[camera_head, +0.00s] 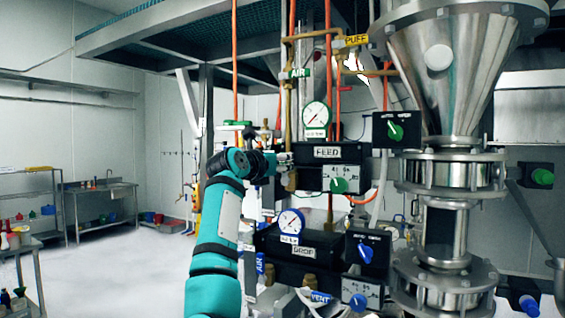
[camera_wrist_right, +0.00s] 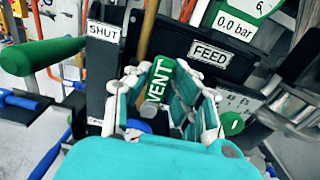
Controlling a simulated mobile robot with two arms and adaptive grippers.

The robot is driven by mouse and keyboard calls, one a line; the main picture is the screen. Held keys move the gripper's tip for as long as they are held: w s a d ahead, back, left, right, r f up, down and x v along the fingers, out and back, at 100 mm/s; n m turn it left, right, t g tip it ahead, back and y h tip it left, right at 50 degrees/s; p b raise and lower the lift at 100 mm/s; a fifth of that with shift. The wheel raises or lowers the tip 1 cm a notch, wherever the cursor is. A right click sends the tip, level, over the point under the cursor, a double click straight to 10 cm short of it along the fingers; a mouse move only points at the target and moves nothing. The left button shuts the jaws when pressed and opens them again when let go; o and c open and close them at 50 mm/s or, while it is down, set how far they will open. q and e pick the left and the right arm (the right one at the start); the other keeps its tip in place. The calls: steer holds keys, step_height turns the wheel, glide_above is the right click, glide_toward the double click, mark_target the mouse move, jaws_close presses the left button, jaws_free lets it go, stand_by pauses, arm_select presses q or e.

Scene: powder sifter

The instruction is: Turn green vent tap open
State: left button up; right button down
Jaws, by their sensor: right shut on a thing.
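The green vent tap, a green handle with white VENT lettering (camera_wrist_right: 160,78), stands tilted between the fingers of my right gripper (camera_wrist_right: 165,108) in the right wrist view. The gripper is shut on it, one finger on each side. In the head view my right gripper (camera_head: 281,161) reaches the left end of the black FEED box (camera_head: 327,153), and it hides the tap there. A SHUT label (camera_wrist_right: 103,31) is up and left of the tap in the wrist view. My left gripper is not in view.
A round green-rimmed gauge (camera_head: 316,117) sits above the FEED box. A green lever (camera_wrist_right: 42,55) sticks out left of the gripper. Below are the black DROP box (camera_head: 300,250) and a blue VENT label (camera_head: 321,297). The steel sifter column (camera_head: 450,175) stands right.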

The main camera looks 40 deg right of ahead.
steer(key=shift+r, duration=0.2)
steer(key=c, duration=1.6)
jaws_free()
steer(key=o, duration=0.4)
steer(key=shift+f, duration=0.15)
steer(key=shift+o, duration=0.2)
steer(key=v, duration=1.2)
steer(key=shift+d, duration=0.1)
steer(key=shift+f, duration=0.1)
